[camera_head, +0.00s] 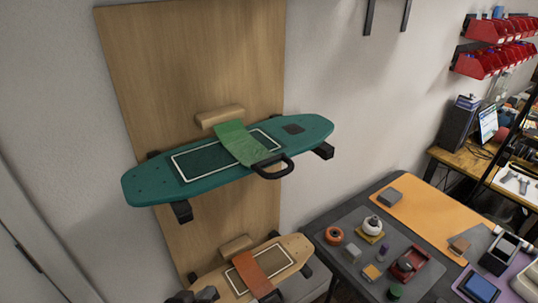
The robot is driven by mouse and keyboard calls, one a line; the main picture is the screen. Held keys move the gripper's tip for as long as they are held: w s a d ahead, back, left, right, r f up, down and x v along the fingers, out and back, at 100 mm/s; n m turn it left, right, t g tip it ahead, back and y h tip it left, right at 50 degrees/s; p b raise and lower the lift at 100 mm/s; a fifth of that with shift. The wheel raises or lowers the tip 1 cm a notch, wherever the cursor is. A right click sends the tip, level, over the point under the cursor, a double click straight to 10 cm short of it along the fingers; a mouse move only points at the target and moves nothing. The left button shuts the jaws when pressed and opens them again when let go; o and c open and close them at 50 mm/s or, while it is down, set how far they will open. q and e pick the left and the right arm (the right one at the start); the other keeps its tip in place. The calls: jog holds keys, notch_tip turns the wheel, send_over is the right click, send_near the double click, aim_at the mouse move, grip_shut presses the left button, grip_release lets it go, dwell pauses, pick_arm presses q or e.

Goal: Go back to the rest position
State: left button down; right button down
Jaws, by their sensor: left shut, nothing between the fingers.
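My left gripper (194,297) shows only as dark parts at the bottom edge, by the left end of the lower board. It is shut and empty; most of it and its arm are outside the picture. Whether it touches the board cannot be told. My right gripper is not in view. The lower board (290,256) is light wood with an orange strap (252,272) across it. Above it a teal board (220,160) with a green strap (233,140) and a black loop handle (272,167) rests on dark brackets.
A wooden panel (170,70) backs both boards against the grey wall. Red bins (487,30) hang at the upper right.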

pick_arm(q)
jog(key=s+a+r+m+g+y, duration=0.2)
jog(key=s+a+g+y, duration=0.25)
jog(key=s+g, duration=0.5)
jog(key=s+f, duration=0.3)
jog(key=f, duration=2.5)
jog(key=s+a+f, duration=0.2)
jog(key=s+f, duration=0.8)
jog(key=s+a+f, duration=0.2)
jog(key=s+f, duration=0.8)
jog(key=shift+s+m+g, duration=0.3)
jog(key=shift+s+g, duration=0.05)
jog(key=shift+g, duration=0.1)
jog(key=shift+h, duration=0.25)
